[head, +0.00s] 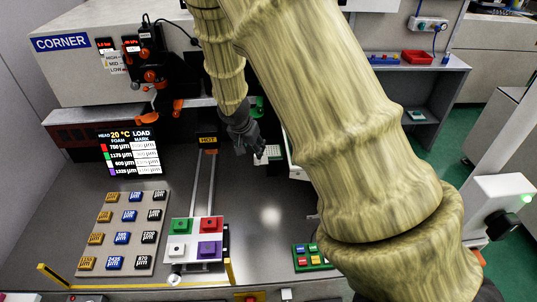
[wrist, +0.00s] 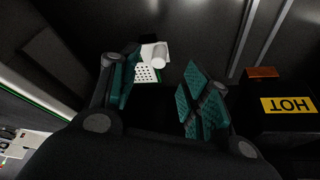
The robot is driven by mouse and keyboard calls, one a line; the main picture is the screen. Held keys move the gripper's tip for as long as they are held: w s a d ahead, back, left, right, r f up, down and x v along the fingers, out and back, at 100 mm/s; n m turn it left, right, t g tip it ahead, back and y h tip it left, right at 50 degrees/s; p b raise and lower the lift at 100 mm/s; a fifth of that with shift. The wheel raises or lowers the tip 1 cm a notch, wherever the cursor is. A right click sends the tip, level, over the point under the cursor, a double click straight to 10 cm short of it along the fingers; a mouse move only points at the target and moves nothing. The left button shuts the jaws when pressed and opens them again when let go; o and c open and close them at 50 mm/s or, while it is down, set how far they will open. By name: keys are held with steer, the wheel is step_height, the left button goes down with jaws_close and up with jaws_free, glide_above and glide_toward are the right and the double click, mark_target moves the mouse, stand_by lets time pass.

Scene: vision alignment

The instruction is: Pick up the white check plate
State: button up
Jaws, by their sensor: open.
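The white check plate (wrist: 148,75) lies on the dark bench top, marked with rows of dark dots. A white cylinder-like part (wrist: 160,54) stands out from it. In the head view the plate (head: 270,154) shows just to the right of my gripper (head: 252,147). In the wrist view my gripper (wrist: 160,88) is open, with its teal ridged fingers apart. The plate appears in the gap between them, nearer the left finger, and beyond the tips. I cannot tell the remaining distance. Nothing is held.
A block with a yellow HOT label (wrist: 287,106) and metal rails (head: 203,180) stand left of my gripper in the head view. A tile with four coloured squares (head: 194,240) and a board of labelled blocks (head: 122,233) lie nearer.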

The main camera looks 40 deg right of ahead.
mark_target(256, 164)
steer(key=shift+p+x, duration=1.05)
steer(key=shift+x, duration=3.45)
steer(key=shift+w+d+r, duration=0.1)
steer(key=shift+w, duration=0.1)
jaws_close()
